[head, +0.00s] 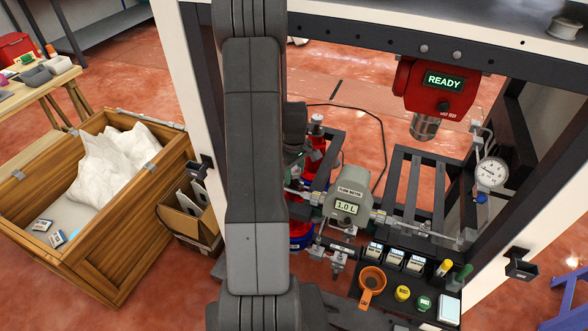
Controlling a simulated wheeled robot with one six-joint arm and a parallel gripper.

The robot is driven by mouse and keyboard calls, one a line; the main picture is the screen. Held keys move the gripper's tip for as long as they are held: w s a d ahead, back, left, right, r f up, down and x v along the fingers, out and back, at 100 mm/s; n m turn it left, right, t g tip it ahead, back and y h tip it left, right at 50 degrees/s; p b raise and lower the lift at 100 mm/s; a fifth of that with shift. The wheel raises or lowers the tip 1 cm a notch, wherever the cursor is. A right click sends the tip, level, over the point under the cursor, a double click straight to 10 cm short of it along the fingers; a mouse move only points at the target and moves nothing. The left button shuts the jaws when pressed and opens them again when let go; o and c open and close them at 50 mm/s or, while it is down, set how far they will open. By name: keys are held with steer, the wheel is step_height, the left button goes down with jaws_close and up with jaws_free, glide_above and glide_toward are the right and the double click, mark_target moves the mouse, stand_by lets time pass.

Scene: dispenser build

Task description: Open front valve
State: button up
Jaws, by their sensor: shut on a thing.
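A grey flow meter (346,194) reading 1.0 L sits in the pipe line (390,222) inside the frame. Small metal valve fittings (340,252) are below it, and another fitting (294,190) is at its left beside my arm. I cannot tell which of these is the front valve, or whether it is open. My arm hangs down in front of the left part of the rig. A dark part of its wrist shows at the arm's right edge, but the jaws and whatever they touch are hidden behind the arm.
A red dispenser head (437,88) shows READY. A pressure gauge (491,173) is at the right. A red bottle (314,150) stands behind the pipe. A black tray (385,273) in front holds an orange funnel (372,280) and caps. A wooden crate (112,240) stands left.

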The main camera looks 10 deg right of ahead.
steer(key=shift+n, duration=1.7)
steer(key=shift+n+b, duration=0.35)
steer(key=shift+n, duration=1.35)
